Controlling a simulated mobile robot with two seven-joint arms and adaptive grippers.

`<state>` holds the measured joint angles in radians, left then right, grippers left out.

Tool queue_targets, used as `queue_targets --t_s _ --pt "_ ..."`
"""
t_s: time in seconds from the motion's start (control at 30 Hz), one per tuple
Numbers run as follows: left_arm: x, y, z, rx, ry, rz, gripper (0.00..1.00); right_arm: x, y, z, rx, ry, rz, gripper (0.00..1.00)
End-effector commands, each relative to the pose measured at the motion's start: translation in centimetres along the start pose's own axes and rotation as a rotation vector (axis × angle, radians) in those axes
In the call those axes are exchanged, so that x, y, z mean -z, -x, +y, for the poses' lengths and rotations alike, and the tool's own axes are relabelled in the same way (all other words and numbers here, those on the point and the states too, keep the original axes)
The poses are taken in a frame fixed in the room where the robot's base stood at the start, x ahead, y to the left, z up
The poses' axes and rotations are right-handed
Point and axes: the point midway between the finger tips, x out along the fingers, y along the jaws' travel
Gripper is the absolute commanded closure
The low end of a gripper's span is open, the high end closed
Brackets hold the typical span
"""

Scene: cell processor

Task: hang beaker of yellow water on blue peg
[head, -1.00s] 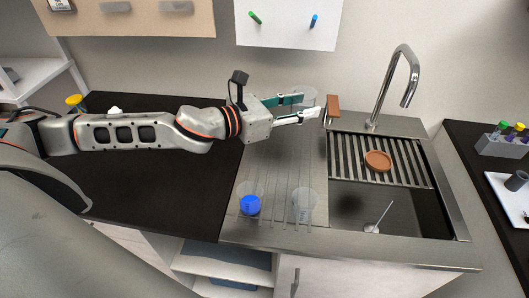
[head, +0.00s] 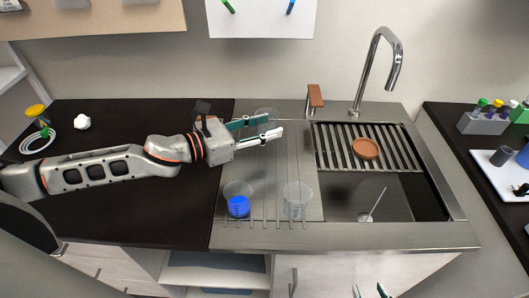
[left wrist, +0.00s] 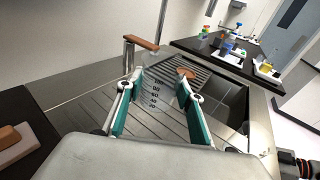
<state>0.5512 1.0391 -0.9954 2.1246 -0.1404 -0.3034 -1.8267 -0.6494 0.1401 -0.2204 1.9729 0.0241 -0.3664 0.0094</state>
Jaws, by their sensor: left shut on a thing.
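My left gripper (head: 272,127) is shut on a clear beaker (left wrist: 157,86) with dark graduation marks, which sits between its fingers. In the head view this beaker (head: 266,113) is partly behind the fingers, above the back of the drainboard. I see no yellow in it. The blue peg (head: 291,6) is on the white wall board at the top, right of the green peg (head: 228,5). A beaker of blue liquid (head: 238,205) and another clear beaker (head: 298,200) stand on the front of the drainboard. My right gripper (head: 370,291) shows only its fingertips, apart, at the bottom edge.
The sink (head: 375,205) with its slatted rack (head: 335,150) and tall tap (head: 383,60) lies to the right. A brown-handled fixture (head: 315,97) stands just right of the left gripper. A yellow-topped container (head: 36,111) stands at far left. The dark counter's middle is bare.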

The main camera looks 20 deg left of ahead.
Motion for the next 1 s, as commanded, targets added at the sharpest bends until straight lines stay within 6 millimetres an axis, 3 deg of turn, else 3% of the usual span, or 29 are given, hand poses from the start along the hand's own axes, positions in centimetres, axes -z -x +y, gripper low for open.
queue_targets --t_s 0.03,0.1,0.37,0.6,1.0 --pt "1.5 -0.2 0.0 0.000 0.004 0.002 1.00 -0.6 -0.3 0.0 -0.001 0.000 -0.003 0.60" --pt "2.6 -0.3 -0.1 0.000 0.005 0.002 1.00 -1.0 -0.5 0.0 -0.002 0.001 -0.007 0.60" --pt "4.2 -0.6 0.0 0.000 0.001 -0.001 1.00 -1.9 -0.7 0.1 -0.004 0.001 -0.018 0.60" --pt "7.3 -1.1 0.0 0.000 0.003 0.001 1.00 -2.8 -1.1 0.0 -0.004 0.001 -0.021 0.60" --pt "7.8 -1.1 0.0 0.000 -0.001 0.000 1.00 -2.7 -1.2 0.1 -0.005 0.001 -0.017 0.60"
